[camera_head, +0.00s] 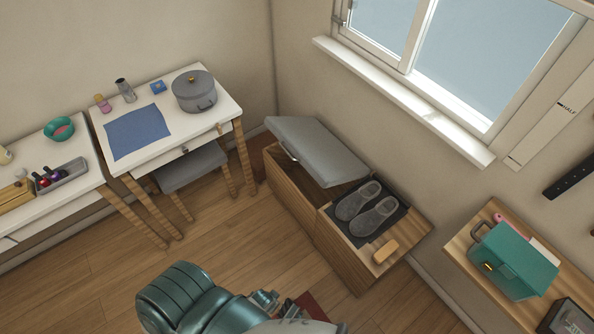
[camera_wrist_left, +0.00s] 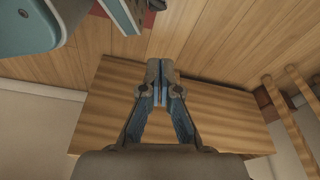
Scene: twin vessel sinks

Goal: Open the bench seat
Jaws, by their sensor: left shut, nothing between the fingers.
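The bench (camera_head: 300,205) is a wooden box against the wall under the window. Its grey padded seat (camera_head: 318,148) is tilted up on the left half, with a dark gap showing between it and the box. A small light metal piece shows at the seat's front left edge. In the left wrist view my left gripper (camera_wrist_left: 160,85) is shut and empty, in front of a wooden panel (camera_wrist_left: 235,115) that looks like the bench. In the head view my arm is low in the picture, apart from the seat. My right gripper is not identifiable in either view.
Grey slippers (camera_head: 367,207) on a dark mat and a wooden brush (camera_head: 386,251) lie on the bench's right half. A stool (camera_head: 192,167) stands under the white table (camera_head: 225,104) left of the bench. A wooden shelf (camera_head: 462,248) is at right. Floor before the bench is clear.

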